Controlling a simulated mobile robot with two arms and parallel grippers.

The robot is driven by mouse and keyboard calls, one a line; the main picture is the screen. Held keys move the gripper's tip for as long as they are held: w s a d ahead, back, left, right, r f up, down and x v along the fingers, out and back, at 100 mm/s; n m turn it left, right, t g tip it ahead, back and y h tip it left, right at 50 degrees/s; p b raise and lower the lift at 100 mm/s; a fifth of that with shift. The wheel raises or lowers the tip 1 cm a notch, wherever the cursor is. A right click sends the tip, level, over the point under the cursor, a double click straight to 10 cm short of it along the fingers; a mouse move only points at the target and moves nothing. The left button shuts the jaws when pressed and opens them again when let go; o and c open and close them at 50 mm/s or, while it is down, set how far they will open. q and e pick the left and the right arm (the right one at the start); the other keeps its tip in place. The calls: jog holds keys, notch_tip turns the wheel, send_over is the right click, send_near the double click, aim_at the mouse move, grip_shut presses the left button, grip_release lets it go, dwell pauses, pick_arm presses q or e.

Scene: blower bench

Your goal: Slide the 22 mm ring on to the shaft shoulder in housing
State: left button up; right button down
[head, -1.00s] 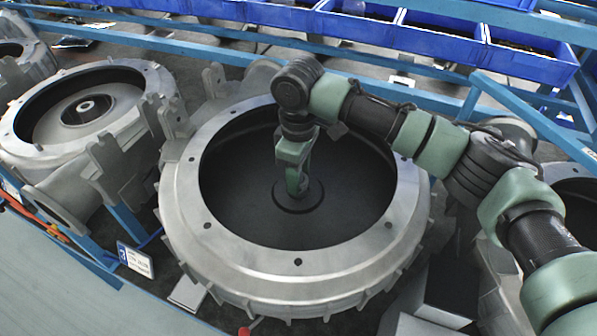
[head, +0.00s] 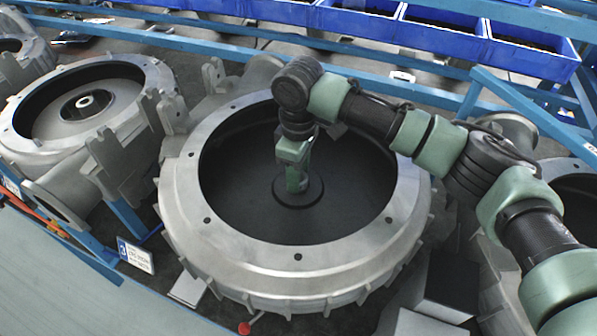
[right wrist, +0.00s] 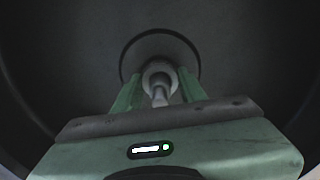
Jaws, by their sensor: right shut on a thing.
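The housing (head: 183,225) is a large round grey casting with a dark, deep bowl and a bolt-holed rim, in the middle of the head view. My right gripper (head: 296,187) reaches down into it, over the centre of the floor. In the right wrist view, its two green fingers (right wrist: 158,85) are closed on a pale grey ring (right wrist: 155,67) at the bowl's centre. The shaft (right wrist: 160,95) shows as a light stub in line with the ring. I cannot tell how far down the shaft the ring sits. My left gripper is not in view.
A second grey housing (head: 22,128) with a central hub (head: 84,103) stands at the left. Blue bins (head: 442,37) line the back behind blue rails. The housing's tall wall surrounds my gripper. A white label card (head: 136,257) stands at the front left.

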jog(key=shift+f, duration=0.35)
dwell(0.4)
jog(key=c, duration=0.7)
grip_release()
jog(key=shift+c, duration=0.2)
jog(key=shift+r, duration=0.55)
notch_tip(320, 180, up, 5)
jog(key=shift+r+b, duration=0.2)
jog(key=shift+b, duration=1.05)
jog(key=shift+r, duration=0.65)
